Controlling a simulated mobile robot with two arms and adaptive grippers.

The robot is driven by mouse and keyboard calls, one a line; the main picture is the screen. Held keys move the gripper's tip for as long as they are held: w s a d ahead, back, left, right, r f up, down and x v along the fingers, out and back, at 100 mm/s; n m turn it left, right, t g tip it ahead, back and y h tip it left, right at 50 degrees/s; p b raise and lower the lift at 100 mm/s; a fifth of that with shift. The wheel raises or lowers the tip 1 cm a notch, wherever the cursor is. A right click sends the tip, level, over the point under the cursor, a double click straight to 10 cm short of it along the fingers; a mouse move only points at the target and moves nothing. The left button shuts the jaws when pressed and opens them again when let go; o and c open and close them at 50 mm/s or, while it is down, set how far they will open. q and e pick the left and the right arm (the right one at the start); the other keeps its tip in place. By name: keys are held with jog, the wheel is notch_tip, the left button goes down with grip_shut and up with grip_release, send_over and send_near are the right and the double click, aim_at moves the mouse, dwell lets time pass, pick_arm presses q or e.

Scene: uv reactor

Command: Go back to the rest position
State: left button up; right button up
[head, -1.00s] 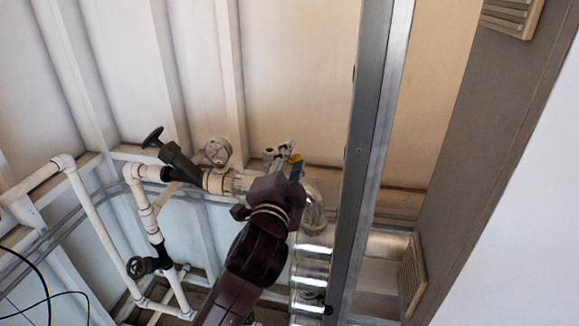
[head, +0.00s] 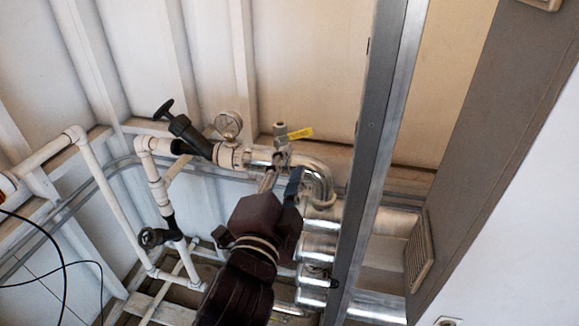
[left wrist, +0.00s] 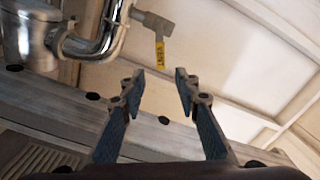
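My left gripper (left wrist: 160,85) is open and empty in the left wrist view, with its two fingers apart. In the head view my left gripper (head: 280,182) is in front of the metal pipework, below a small valve with a yellow tag (head: 300,134). The yellow-tagged valve (left wrist: 159,50) also shows beyond the fingertips in the left wrist view, apart from them. My right gripper is in neither view.
A grey metal post (head: 375,150) stands close to the right of my left gripper. A round gauge (head: 228,125) and a black-handled valve (head: 184,130) sit on the pipe to the left. White pipes (head: 95,190) run at the far left.

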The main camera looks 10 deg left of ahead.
pick_arm(q)
jog(key=shift+f, duration=0.1)
jog(key=s+a+f+n+g, duration=0.2)
jog(key=s+f+n+g, duration=0.1)
jog(key=f, duration=0.6)
jog(key=s+a+f+n+g, duration=0.2)
jog(key=a+f+g, duration=0.1)
jog(key=f, duration=0.7)
jog(key=s+a+f+n+g, duration=0.2)
jog(key=s+f+n+g, duration=0.15)
jog(key=s+f, duration=0.6)
jog(key=s+a+f+n+g, duration=0.25)
jog(key=s+f+g, duration=0.25)
jog(key=s+f, duration=0.4)
jog(key=s+f+g, duration=0.1)
jog(key=s+f, duration=0.2)
jog(key=f, duration=2.3)
jog(key=s+a+f+g, duration=0.1)
jog(key=s+a+f, duration=0.1)
jog(key=s+f, duration=1.2)
jog(key=s, duration=0.2)
jog(key=shift+s+f+m, duration=0.15)
jog(key=shift+s+m, duration=0.15)
